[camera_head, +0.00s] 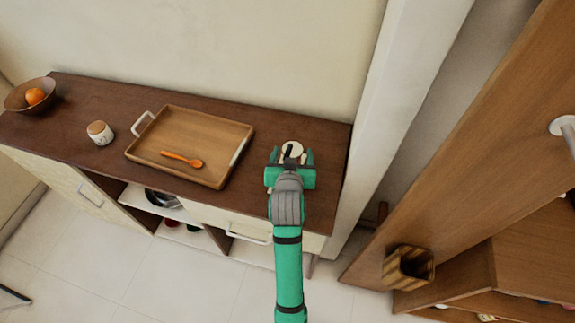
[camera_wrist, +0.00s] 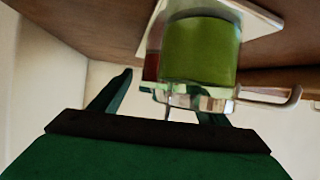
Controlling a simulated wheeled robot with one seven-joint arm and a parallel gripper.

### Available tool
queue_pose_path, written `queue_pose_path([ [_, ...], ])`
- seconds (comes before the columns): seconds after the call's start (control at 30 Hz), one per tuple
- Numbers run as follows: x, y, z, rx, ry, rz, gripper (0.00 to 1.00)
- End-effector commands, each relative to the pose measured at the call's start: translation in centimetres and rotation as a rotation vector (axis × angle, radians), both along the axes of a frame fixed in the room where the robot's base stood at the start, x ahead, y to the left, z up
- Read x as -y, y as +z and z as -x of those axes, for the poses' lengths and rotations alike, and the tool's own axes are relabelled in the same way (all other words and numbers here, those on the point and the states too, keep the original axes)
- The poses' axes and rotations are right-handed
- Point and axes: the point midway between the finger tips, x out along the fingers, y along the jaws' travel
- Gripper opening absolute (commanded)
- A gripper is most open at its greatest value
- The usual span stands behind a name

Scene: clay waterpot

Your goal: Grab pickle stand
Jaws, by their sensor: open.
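In the head view, mostly a pale round part of the pickle stand (camera_head: 292,147) shows at the sideboard's right end; my gripper hides the rest. My green gripper (camera_head: 291,158) is open, its fingers pointing toward the stand. In the wrist view, my gripper's fingers (camera_wrist: 165,97) are spread apart with nothing clearly held. Whether they touch the stand cannot be told.
A wooden tray (camera_head: 180,125) with an orange spoon (camera_head: 181,158) lies left of my gripper on the brown sideboard (camera_head: 325,150). The wall is close behind.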

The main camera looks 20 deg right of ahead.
Motion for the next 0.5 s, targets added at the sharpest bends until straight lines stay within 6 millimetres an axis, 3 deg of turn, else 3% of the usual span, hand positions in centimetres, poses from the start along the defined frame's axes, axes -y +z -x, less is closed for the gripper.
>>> queue_pose_path([
  [0.07, -0.01, 0.00, 0.01, 0.000, 0.000, 0.000, 0.69],
  [0.33, 0.00, -0.02, 0.03, -0.001, -0.001, 0.000, 0.07],
  [0.5, 0.00, 0.11, 0.02, 0.002, -0.001, 0.001, 0.07],
])
